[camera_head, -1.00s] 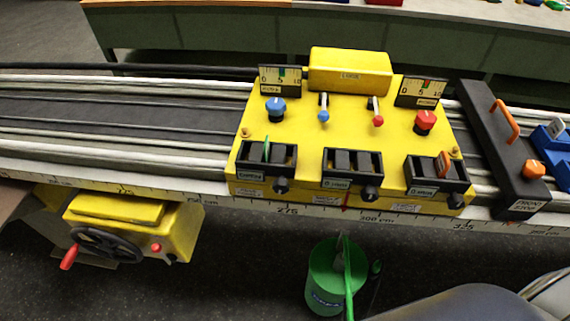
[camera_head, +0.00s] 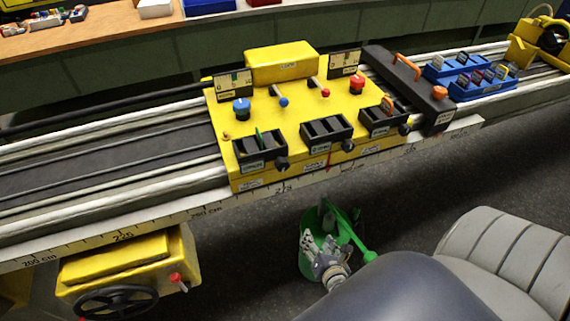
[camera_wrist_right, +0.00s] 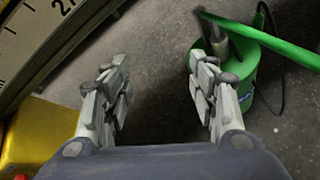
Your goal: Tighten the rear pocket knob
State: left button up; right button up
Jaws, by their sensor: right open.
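The yellow carriage (camera_head: 300,103) sits on the rails and carries three black pockets with a dark knob each. The left pocket (camera_head: 260,153) holds a green piece and has its knob (camera_head: 281,163) at its lower right. The middle pocket knob (camera_head: 347,145) and the right pocket knob (camera_head: 405,129) are also in view. I cannot read which pocket is labelled rear. My right gripper (camera_head: 318,250) is below the carriage, in front of a green bucket, apart from all the knobs. In the right wrist view, its fingers (camera_wrist_right: 160,88) are open with nothing between them. My left gripper is out of view.
A black stop bar (camera_head: 408,78) crosses the rails at right. A yellow box with a handwheel (camera_head: 115,302) hangs lower left.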

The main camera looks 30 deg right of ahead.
jog(key=w+a+r+n+t, duration=0.1)
jog(key=w+r+n+t, duration=0.1)
jog(key=r, duration=0.5)
jog(key=w+a+r+n+t, duration=0.2)
jog(key=r+n, duration=0.1)
jog(key=r, duration=0.3)
jog(key=n+t+p, duration=0.1)
jog(key=n+t, duration=0.1)
send_near(284, 168)
jog(key=shift+n, duration=0.3)
jog(key=p+x, duration=0.2)
jog(key=x, duration=0.5)
jog(key=shift+w+r+p, duration=0.2)
jog(key=shift+w+p, duration=0.1)
jog(key=shift+w, duration=0.05)
jog(key=shift+w+d+f+y, duration=0.1)
jog(key=shift+w+d+y, duration=0.1)
jog(key=shift+w, duration=0.2)
jog(key=shift+w+d+f+y, duration=0.1)
jog(key=shift+w+y, duration=0.1)
jog(key=shift+w, duration=0.25)
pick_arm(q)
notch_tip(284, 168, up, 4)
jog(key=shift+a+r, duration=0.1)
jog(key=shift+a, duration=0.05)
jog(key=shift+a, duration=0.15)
pick_arm(e)
jog(key=c, duration=1.1)
